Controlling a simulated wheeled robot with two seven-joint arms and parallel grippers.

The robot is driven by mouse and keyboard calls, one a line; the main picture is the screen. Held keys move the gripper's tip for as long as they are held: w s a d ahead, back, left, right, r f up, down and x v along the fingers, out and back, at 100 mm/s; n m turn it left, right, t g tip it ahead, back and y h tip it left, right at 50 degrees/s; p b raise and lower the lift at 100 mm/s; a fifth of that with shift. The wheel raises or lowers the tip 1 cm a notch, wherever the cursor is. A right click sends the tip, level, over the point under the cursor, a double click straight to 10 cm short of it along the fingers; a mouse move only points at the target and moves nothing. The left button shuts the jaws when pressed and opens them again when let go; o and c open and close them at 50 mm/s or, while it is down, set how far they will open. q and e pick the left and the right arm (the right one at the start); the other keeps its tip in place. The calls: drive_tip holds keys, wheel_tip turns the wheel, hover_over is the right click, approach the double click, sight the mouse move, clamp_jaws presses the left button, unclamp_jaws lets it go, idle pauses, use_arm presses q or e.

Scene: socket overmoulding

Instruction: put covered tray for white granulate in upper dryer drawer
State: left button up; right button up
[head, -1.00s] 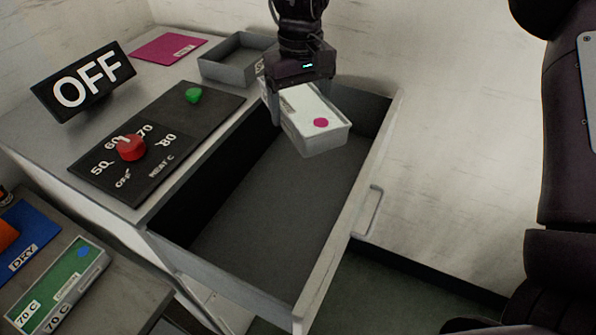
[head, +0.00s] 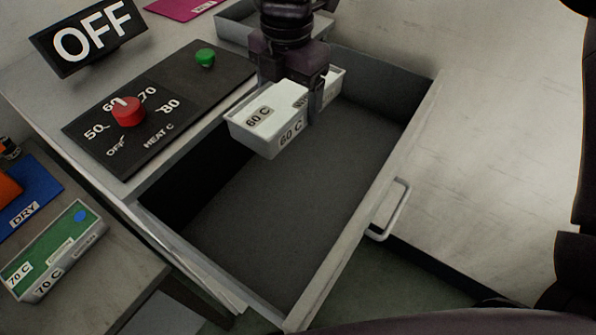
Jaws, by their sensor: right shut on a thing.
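The covered white tray (head: 266,116) has "60 C" labels on its lid and front end. My right gripper (head: 293,92) comes down from the top and is shut across the tray's middle, hiding part of its lid. It holds the tray level or nearly so over the back left part of the open, empty dryer drawer (head: 280,205). The tray's near left corner is close to the drawer's left side; I cannot tell whether they touch. The tray appears to be above the drawer floor. My left gripper is not in view.
The dryer top carries a heat panel with a red knob (head: 128,111), a green button (head: 205,58), an OFF sign (head: 96,36) and an open grey tray (head: 234,28). A green-topped 70 C tray (head: 52,250) stands lower left. The drawer's front half is clear.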

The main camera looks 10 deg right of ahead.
drive_tip(key=shift+s+a+f+n, duration=0.1)
drive_tip(key=shift+f+n, duration=0.2)
hover_over(291, 181)
wheel_tip(291, 181, down, 14)
drive_tip(key=shift+f+b, duration=0.1)
drive_tip(key=shift+b, duration=0.25)
wheel_tip(291, 181, down, 5)
drive_tip(key=shift+f, duration=0.1)
drive_tip(key=shift+f, duration=0.1)
drive_tip(key=o, duration=1.3)
drive_tip(key=shift+o, duration=0.2)
